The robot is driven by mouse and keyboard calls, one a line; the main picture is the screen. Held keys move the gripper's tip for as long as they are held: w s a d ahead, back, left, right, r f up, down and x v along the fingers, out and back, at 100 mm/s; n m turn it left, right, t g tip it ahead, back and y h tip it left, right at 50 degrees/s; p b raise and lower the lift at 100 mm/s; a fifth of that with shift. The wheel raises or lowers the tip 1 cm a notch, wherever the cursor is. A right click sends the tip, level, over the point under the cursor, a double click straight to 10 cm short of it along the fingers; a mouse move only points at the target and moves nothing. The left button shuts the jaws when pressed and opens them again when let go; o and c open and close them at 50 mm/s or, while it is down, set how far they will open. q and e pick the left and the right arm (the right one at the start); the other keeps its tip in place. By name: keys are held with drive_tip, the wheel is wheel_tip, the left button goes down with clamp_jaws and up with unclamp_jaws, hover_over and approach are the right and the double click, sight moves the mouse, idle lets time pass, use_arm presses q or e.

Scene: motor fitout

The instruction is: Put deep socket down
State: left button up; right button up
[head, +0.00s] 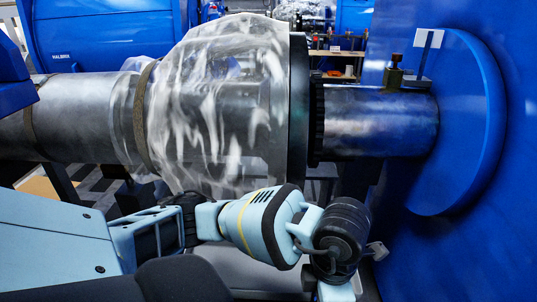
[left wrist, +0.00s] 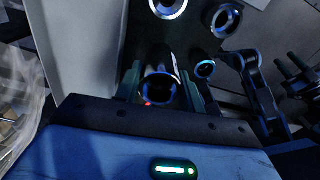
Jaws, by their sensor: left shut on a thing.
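In the left wrist view, the deep socket (left wrist: 160,84) is a dark metal tube with a shiny rim. My left gripper (left wrist: 161,95) is shut on it, with one finger along each side. The socket's open end faces the camera. Whether its far end touches the dark surface behind it cannot be told. In the head view my left arm reaches in from the left to below the large shaft, and the held socket cannot be made out there. My right gripper is in neither view.
Ring-shaped sockets (left wrist: 222,18) and a smaller one (left wrist: 205,69) sit close to the held socket. A dark jointed tool (left wrist: 262,92) is at right. In the head view, a plastic-wrapped shaft (head: 225,105) and blue housing (head: 470,130) stand above and right of my arm.

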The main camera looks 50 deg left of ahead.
use_arm(q)
drive_tip(key=n, duration=0.3)
drive_tip(key=shift+s+d+n, duration=0.15)
drive_tip(key=shift+s+n, duration=0.15)
drive_tip(key=w+a, duration=0.3)
drive_tip(key=w, duration=0.4)
drive_tip(key=w+a+f, duration=0.1)
drive_tip(key=w+a, duration=0.2)
drive_tip(key=w, duration=0.3)
drive_tip(key=shift+w+a+f, duration=0.15)
drive_tip(key=shift+w+a, duration=0.1)
drive_tip(key=shift+w, duration=0.1)
drive_tip(key=shift+w, duration=0.1)
drive_tip(key=shift+w+a+f, duration=0.1)
drive_tip(key=shift+w+f, duration=0.05)
drive_tip(key=shift+f, duration=0.75)
drive_tip(key=shift+w+a+f, duration=0.1)
drive_tip(key=shift+w+f, duration=0.05)
drive_tip(key=shift+f, duration=0.75)
drive_tip(key=shift+f, duration=0.2)
drive_tip(key=o, duration=1.2)
drive_tip(key=shift+r, duration=0.1)
